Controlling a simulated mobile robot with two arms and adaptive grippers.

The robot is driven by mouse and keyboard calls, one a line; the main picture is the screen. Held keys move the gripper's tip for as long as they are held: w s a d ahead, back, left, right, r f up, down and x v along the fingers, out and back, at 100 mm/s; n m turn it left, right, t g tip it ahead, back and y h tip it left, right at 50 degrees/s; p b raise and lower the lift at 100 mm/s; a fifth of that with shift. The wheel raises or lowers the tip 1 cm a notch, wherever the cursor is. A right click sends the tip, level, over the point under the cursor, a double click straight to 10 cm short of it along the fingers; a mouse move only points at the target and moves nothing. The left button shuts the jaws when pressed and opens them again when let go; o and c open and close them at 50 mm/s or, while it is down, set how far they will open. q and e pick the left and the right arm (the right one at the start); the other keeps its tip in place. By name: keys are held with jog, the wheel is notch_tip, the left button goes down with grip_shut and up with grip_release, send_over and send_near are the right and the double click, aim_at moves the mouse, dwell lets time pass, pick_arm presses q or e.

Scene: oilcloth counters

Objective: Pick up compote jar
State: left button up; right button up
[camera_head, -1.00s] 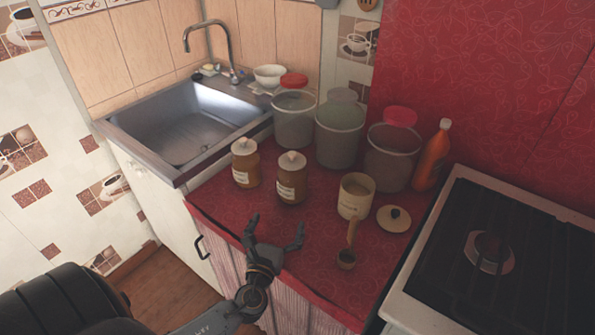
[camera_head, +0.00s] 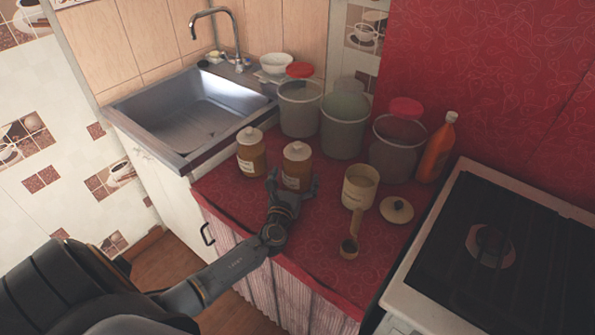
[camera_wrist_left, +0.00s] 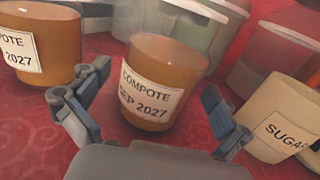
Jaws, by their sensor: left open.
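Two brown compote jars with pale lids stand side by side on the red counter. The right compote jar (camera_head: 297,166) is upright in front of my left gripper (camera_head: 292,182). In the left wrist view this jar (camera_wrist_left: 165,65) shows its label "COMPOTE SEP 2027" and stands between the open fingers of my left gripper (camera_wrist_left: 150,112), with gaps at both sides. The left compote jar (camera_head: 251,153) stands just outside the left finger; it also shows in the wrist view (camera_wrist_left: 40,42). My right gripper is not in view.
A beige sugar canister (camera_head: 358,188) stands to the right, with a scoop (camera_head: 350,246) and a loose lid (camera_head: 397,209) near it. Large buckets (camera_head: 343,125) stand behind the jars. A sink (camera_head: 190,115) is left, a stove (camera_head: 490,250) right.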

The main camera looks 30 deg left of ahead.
pick_arm(q)
jog(key=shift+w+a, duration=0.2)
jog(key=shift+w, duration=0.5)
jog(key=shift+w+a+f, duration=0.15)
jog(key=shift+w, duration=0.25)
jog(key=shift+s, duration=0.1)
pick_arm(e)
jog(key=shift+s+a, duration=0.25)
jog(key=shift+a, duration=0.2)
pick_arm(q)
jog(key=c, duration=1.5)
jog(key=shift+r, duration=0.25)
jog(key=shift+c, duration=1.3)
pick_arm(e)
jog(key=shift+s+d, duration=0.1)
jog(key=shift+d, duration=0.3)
